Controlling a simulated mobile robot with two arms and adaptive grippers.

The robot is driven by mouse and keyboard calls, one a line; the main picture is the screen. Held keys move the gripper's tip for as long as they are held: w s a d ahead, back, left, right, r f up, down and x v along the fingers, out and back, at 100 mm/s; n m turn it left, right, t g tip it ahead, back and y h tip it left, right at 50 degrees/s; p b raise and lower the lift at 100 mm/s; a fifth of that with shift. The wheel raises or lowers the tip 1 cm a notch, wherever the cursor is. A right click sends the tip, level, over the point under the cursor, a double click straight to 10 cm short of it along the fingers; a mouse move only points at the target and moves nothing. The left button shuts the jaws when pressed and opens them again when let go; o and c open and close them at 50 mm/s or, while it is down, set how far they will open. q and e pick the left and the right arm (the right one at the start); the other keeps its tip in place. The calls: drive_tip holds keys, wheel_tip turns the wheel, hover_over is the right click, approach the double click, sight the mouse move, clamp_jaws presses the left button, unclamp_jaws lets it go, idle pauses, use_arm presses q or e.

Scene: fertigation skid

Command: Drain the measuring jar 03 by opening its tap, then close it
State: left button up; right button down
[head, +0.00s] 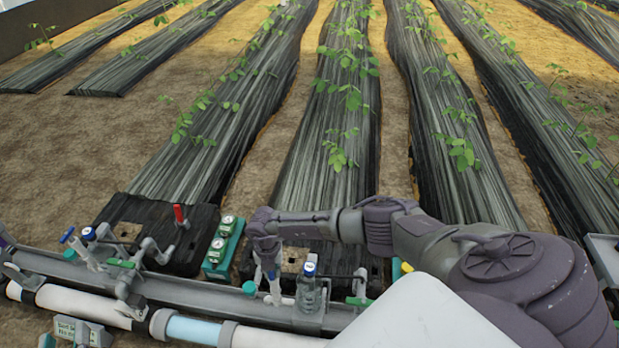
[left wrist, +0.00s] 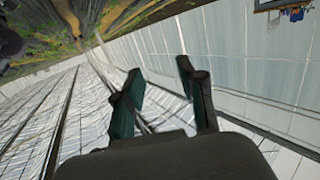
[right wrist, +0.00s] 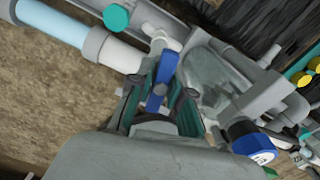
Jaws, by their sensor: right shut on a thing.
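My right gripper (head: 267,247) reaches down from the right arm at the skid. In the right wrist view my right gripper (right wrist: 162,92) is shut on a blue tap handle (right wrist: 160,84), one finger on each side. Below it in the head view is the tap's pale pipe (head: 274,290). Right beside it stands a clear measuring jar (head: 309,297) with a blue, labelled cap (right wrist: 253,143); its number is too small to read. The jar's clear wall (right wrist: 210,75) is partly hidden, and I cannot tell its liquid level. My left gripper (left wrist: 160,70) is open and empty, away from the skid.
A second blue-handled tap and blue-capped jar (head: 88,234) stand at the left. A red-handled lever (head: 179,214) and a green gauge block (head: 222,248) lie between. Grey and light-blue pipe (head: 192,330) runs along the front. Planted rows with black film fill the background.

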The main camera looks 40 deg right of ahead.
drive_tip(key=shift+w+r+m+p, duration=0.1)
drive_tip(key=shift+m+p, duration=0.55)
drive_tip(key=shift+m, duration=0.45)
use_arm(q)
drive_tip(key=s+a+f+g+y, duration=0.1)
drive_tip(key=s+a+f+g, duration=0.1)
drive_tip(key=f, duration=0.4)
drive_tip(key=shift+s+f+g+y, duration=0.3)
drive_tip(key=shift+s+g, duration=0.35)
drive_tip(key=shift+g, duration=0.65)
use_arm(e)
drive_tip(key=shift+m, duration=0.3)
use_arm(q)
drive_tip(key=shift+d, duration=0.1)
use_arm(e)
drive_tip(key=c, duration=1)
unclamp_jaws()
drive_tip(key=shift+c, duration=0.2)
